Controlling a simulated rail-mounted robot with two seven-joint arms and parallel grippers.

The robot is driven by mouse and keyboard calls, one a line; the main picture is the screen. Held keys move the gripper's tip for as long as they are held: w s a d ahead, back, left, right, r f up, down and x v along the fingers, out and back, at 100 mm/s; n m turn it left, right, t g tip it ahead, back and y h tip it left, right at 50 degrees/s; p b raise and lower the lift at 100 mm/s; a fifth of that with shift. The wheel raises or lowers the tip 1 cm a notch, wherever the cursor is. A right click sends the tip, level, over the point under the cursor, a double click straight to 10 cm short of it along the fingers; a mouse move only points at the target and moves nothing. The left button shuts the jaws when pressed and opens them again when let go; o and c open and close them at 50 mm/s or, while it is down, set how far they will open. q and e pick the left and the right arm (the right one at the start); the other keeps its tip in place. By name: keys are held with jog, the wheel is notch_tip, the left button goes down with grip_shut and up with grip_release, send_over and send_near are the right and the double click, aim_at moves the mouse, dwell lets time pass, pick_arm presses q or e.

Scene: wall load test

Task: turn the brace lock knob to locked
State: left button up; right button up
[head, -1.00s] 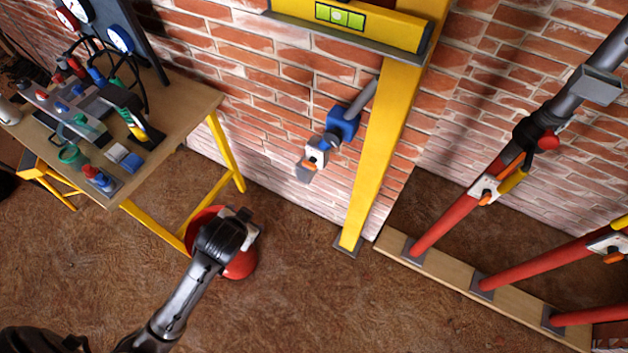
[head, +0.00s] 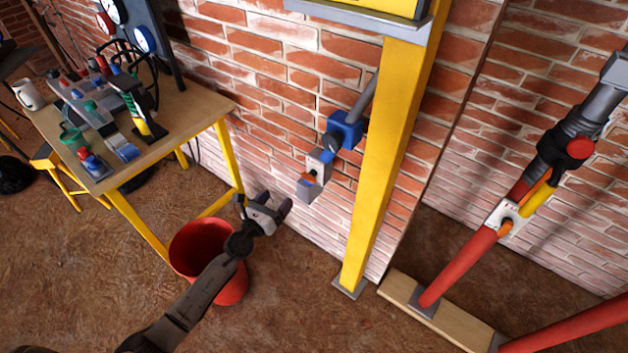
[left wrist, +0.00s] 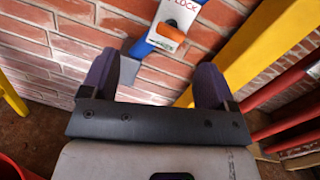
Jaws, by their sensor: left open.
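An orange knob (head: 308,181) sits on a pale plate (head: 319,160) below a blue block (head: 344,130), beside the yellow post (head: 378,170). In the left wrist view the orange knob (left wrist: 171,32) lies crosswise on a plate with lettering that reads "LOCK", partly cut by the top edge. My left gripper (head: 277,204) is open and empty, below and left of the knob and apart from it. In the left wrist view its two dark fingers (left wrist: 155,80) stand wide apart, with the knob beyond them. My right gripper is not in view.
A red bucket (head: 205,262) stands beneath my left forearm. A wooden workbench (head: 185,105) with gauges and tools is at left. Red braces (head: 458,265) with another orange knob (head: 505,227) stand on a wooden plank (head: 440,322) at right. The brick wall is close behind the knob.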

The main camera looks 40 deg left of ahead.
aim_at(306, 179)
pick_arm(q)
jog(key=w+m+b, duration=0.1)
jog(key=w, duration=0.3)
jog(key=w+d+m+h+b, duration=0.1)
jog(key=w, duration=0.3)
jog(key=w+f+m+h+b, duration=0.1)
jog(key=w, duration=0.3)
jog(key=shift+d+f+m+b, duration=0.1)
jog(key=shift+d+m+b, duration=0.1)
jog(key=shift+m+b, duration=0.15)
jog(key=shift+w+b, duration=0.4)
jog(key=shift+w, duration=0.55)
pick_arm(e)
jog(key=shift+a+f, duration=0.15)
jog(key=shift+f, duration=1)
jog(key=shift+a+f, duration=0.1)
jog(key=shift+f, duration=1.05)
pick_arm(q)
jog(key=shift+c, duration=0.3)
jog(key=c, duration=0.9)
jog(key=shift+o, duration=0.2)
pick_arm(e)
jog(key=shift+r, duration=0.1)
